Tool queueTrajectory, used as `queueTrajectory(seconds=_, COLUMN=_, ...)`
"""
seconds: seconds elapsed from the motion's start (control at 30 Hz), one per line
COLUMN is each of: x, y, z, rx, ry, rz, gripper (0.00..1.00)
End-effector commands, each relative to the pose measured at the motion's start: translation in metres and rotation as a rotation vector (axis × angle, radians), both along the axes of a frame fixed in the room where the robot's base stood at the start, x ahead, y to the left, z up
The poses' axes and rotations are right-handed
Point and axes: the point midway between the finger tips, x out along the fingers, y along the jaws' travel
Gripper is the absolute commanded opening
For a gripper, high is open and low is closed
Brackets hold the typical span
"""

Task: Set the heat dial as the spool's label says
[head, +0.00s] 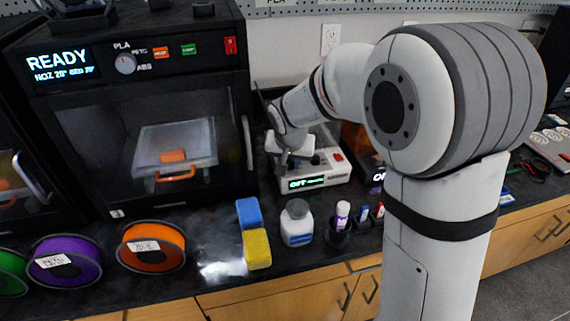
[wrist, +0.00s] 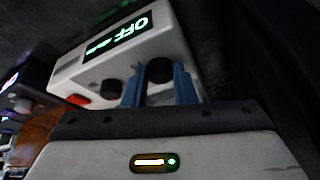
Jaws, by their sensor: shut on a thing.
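My gripper (head: 292,156) is at a white box (head: 325,173) with a lit green display, right of the black printer in the head view. In the wrist view its two blue fingers (wrist: 160,82) are shut on a round black knob (wrist: 159,69) on the white box's front. A second black knob (wrist: 111,86) sits beside it, and the display reads OFF. The black printer has its own dial (head: 125,64), with PLA, PETG and ABS around it. An orange spool (head: 151,261) and a purple spool (head: 85,271) carry white labels, too small to read surely.
The printer's screen (head: 62,66) reads READY. A blue block (head: 249,213), a yellow block (head: 257,250), a white bottle (head: 297,226) and a purple-white tube (head: 342,215) stand near the counter's front edge. A red switch (wrist: 78,100) is on the white box.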

Motion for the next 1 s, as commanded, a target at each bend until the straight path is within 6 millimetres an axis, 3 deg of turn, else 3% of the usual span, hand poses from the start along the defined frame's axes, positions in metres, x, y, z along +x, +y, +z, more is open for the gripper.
queueTrajectory(seconds=0.57, x=-0.0039, y=-0.0003, z=-0.0046, rx=-0.004, ry=0.016, rz=-0.034, gripper=0.02)
queueTrajectory(seconds=0.6, x=-0.0039, y=-0.0003, z=-0.0046, rx=-0.003, ry=0.016, rz=-0.034, gripper=0.27)
queueTrajectory(seconds=0.83, x=-0.0022, y=0.0001, z=-0.0026, rx=-0.002, ry=0.010, rz=-0.032, gripper=0.46)
queueTrajectory(seconds=1.0, x=-0.0015, y=0.0005, z=-0.0016, rx=-0.001, ry=0.007, rz=-0.032, gripper=0.46)
